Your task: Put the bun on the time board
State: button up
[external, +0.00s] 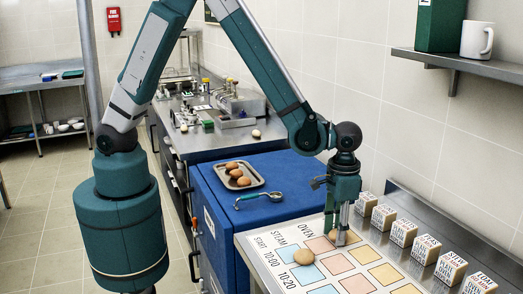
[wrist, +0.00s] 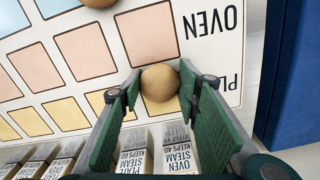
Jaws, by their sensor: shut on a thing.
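The time board (external: 312,262) is a white sheet with blue, pink and yellow squares, lettered STEAM, OVEN, START, 10:00 and 10:20. My gripper (external: 340,240) points down over its far part, shut on a round tan bun (wrist: 160,83). In the wrist view the bun sits between the two green finger pads, near a pink square and the OVEN lettering. Whether it touches the board I cannot tell. A second bun (external: 290,262) lies on the board, left of my gripper in the external view; part of it shows at the wrist view's top edge (wrist: 98,2).
Several white lettered blocks (external: 404,232) stand in a row along the board's wall side, close to my gripper. A metal tray (external: 258,181) with brown buns (external: 236,173) and a spoon (external: 262,197) are on the blue cabinet (external: 290,180). A shelf (external: 470,66) hangs above right.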

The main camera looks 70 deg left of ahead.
jog(key=shift+f, duration=0.15)
jog(key=o, duration=0.9)
jog(key=shift+c, duration=0.2)
jog(key=shift+r, duration=0.25)
notch_tip(320, 180, up, 12)
jog(key=shift+p, duration=0.45)
